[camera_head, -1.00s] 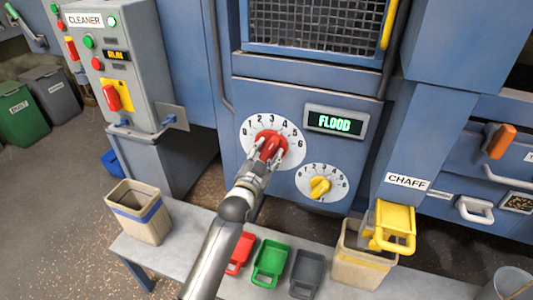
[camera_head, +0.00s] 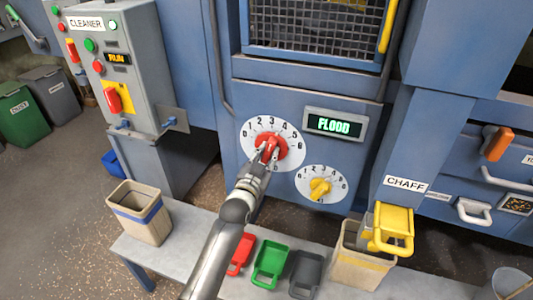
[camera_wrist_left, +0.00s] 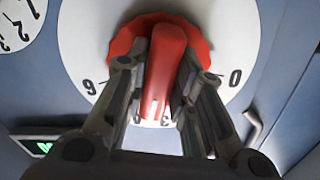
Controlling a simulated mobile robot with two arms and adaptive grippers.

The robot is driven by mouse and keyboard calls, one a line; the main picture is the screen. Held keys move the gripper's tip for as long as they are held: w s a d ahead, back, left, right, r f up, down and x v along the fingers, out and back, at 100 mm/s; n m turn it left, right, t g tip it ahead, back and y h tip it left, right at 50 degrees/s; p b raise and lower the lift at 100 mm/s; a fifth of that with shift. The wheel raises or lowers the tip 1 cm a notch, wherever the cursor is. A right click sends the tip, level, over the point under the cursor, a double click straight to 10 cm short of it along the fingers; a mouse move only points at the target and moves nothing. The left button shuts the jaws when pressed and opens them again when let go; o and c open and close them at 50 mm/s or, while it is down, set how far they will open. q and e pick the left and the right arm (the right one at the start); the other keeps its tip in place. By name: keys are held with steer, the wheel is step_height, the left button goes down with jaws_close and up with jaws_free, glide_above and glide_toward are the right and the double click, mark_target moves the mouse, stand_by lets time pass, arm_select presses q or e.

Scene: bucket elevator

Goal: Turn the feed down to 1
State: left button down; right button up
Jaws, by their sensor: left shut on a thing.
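The large white dial (camera_head: 249,131) on the blue machine is numbered 0 to 6 and carries a red knob (camera_head: 281,145). My left gripper (camera_head: 269,154) comes from below and is shut on this knob. In the left wrist view the dial (camera_wrist_left: 85,45) appears upside down, and the fingers (camera_wrist_left: 158,90) flank the raised bar of the red knob (camera_wrist_left: 168,60). A white mark shows on the bar's lower end, close to a partly hidden number that looks like 3. The exact setting is hard to read. My right gripper is not in view.
A green-lit display (camera_head: 334,124) reads FLOOD. A smaller dial with a yellow knob (camera_head: 320,188) sits lower right. The cleaner box (camera_head: 120,65) stands left. Below, a grey bench (camera_head: 195,240) carries bins and red, green and dark scoops; a yellow scoop (camera_head: 393,225) is at right.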

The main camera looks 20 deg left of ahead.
arm_select(q)
steer(key=n+p, duration=0.1)
steer(key=n, duration=0.1)
steer(key=shift+r+n, duration=0.1)
steer(key=shift+n, duration=0.3)
steer(key=n+p, duration=0.1)
steer(key=n, duration=0.2)
steer(key=shift+d+n+p, duration=0.1)
steer(key=shift+n+p, duration=0.2)
steer(key=shift+p, duration=0.05)
steer(key=n, duration=0.2)
steer(key=shift+n+p, duration=0.3)
steer(key=shift+p, duration=0.05)
steer(key=shift+d+n+p, duration=0.15)
steer(key=shift+n+p, duration=0.15)
steer(key=shift+n, duration=1.6)
steer(key=c, duration=1.2)
jaws_free()
steer(key=shift+c, duration=0.2)
steer(key=shift+s, duration=0.1)
